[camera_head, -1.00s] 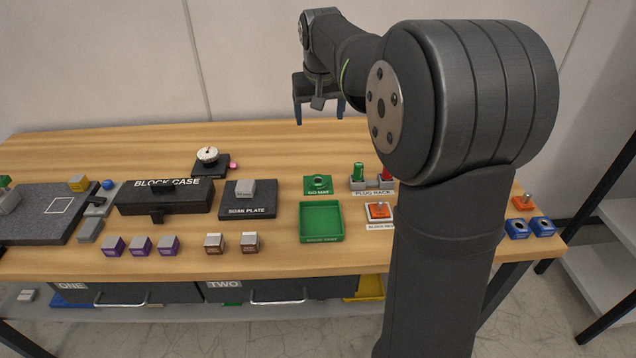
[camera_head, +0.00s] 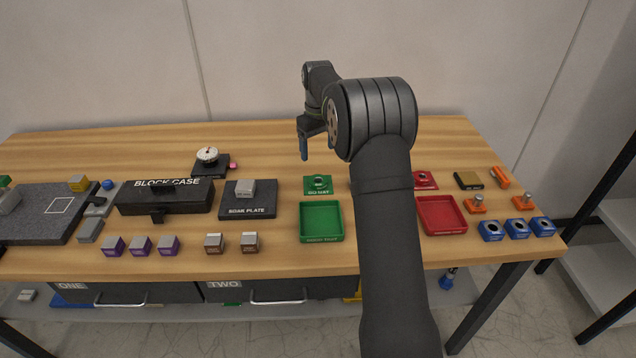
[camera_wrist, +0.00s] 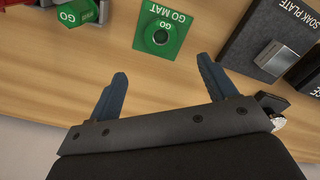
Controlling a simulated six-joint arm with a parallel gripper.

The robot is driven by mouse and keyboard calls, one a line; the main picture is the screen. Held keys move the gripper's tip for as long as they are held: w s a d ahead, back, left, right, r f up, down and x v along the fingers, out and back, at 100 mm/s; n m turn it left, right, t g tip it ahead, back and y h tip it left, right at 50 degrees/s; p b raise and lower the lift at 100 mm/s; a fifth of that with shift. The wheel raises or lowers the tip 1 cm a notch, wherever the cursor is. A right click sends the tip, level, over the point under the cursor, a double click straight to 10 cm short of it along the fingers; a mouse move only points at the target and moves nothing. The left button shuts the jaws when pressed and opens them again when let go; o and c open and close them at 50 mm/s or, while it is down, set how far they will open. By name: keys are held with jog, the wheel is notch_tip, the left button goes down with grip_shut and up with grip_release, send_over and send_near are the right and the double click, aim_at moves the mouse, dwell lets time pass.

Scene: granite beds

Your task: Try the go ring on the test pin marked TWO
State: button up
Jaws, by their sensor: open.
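The go ring (camera_head: 318,179) is a small green ring on the green GO MAT (camera_head: 308,191), just behind the green tray. In the wrist view the ring (camera_wrist: 160,36) lies flat on its mat (camera_wrist: 180,46), beyond my fingertips and roughly centred between them. My gripper (camera_head: 314,146) is open and empty, above the table behind the mat; its two blue fingers (camera_wrist: 164,70) show apart in the wrist view. Orange bases with metal pins stand at the right, one (camera_head: 476,206) and another (camera_head: 523,203). I cannot read a TWO mark on either.
The green tray (camera_head: 304,224) and red tray (camera_head: 464,231) flank my arm, which hides the table between them. The soak plate (camera_head: 263,208) and block case (camera_head: 126,199) stand left. Blue holed blocks (camera_head: 490,231) line the right front. A green GO piece (camera_wrist: 80,12) shows in the wrist view.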

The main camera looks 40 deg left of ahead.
send_over(318, 175)
jog(key=s+d, duration=0.1)
jog(key=f, duration=0.5)
jog(key=shift+s+d+f, duration=0.15)
jog(key=shift+s+f, duration=0.05)
jog(key=shift+f, duration=0.2)
notch_tip(318, 175, down, 5)
jog(key=shift+s+d+f, duration=0.1)
jog(key=shift+s, duration=0.05)
jog(key=shift+c, duration=0.3)
jog(key=c, duration=1.1)
jog(key=shift+c, duration=0.2)
jog(key=shift+r, duration=0.25)
